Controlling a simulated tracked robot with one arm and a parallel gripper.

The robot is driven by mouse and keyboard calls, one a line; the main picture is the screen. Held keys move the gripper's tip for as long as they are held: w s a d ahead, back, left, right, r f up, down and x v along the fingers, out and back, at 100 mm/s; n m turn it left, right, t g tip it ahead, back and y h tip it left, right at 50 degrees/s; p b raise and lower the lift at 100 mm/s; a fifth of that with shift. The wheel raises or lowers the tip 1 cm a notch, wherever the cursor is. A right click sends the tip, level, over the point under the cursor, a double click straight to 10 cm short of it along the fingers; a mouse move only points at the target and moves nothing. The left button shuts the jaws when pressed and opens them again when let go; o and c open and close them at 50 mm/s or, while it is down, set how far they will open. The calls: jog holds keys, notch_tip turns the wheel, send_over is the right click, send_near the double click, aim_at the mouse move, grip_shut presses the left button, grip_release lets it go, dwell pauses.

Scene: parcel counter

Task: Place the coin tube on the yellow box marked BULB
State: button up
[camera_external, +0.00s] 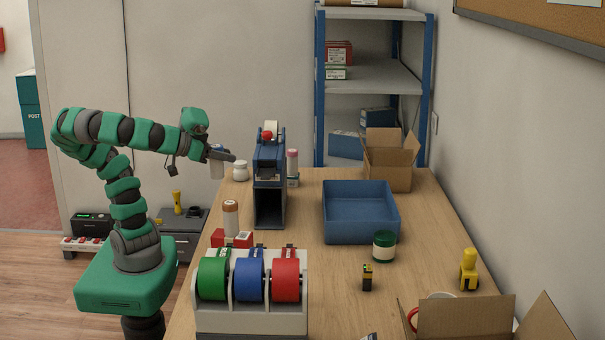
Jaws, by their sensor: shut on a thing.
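My gripper (222,155) is at the left of the counter, near its far end. It is shut on a small pale bluish-white cylinder (217,169), which looks like the coin tube. The cylinder hangs roughly upright below the fingers, by the counter's left edge; the gripper partly hides it. A small yellow and black box (367,278) stands on the near right part of the counter, far from my gripper. It may be the box marked BULB, but its lettering is too small to read.
A blue tape dispenser (269,185), a white jar (240,171) and a brown-capped bottle (230,219) stand near my gripper. A three-roll dispenser (250,318), blue tray (361,232), green-lidded jar (384,246) and yellow stamp-like object (468,270) are also there. Mid-counter has free room.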

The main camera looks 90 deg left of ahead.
jog(key=s+d+f+m+h+b, duration=0.1)
jog(key=s+d+f+m+h, duration=0.45)
jog(key=d, duration=0.25)
jog(key=s+d+f+m+h+b, duration=0.2)
jog(key=s+d+f+m+h, duration=0.25)
jog(key=d+h, duration=0.3)
jog(key=shift+y, duration=0.6)
jog(key=w+d, duration=0.3)
jog(key=d, duration=0.1)
jog(key=w+d+f, duration=0.1)
jog(key=w+d, duration=0.3)
jog(key=w+d+f, duration=0.1)
jog(key=w+d, duration=0.3)
jog(key=shift+f+b, duration=0.6)
jog(key=shift+f, duration=0.85)
jog(key=shift+f, duration=0.1)
jog(key=o, duration=1.1)
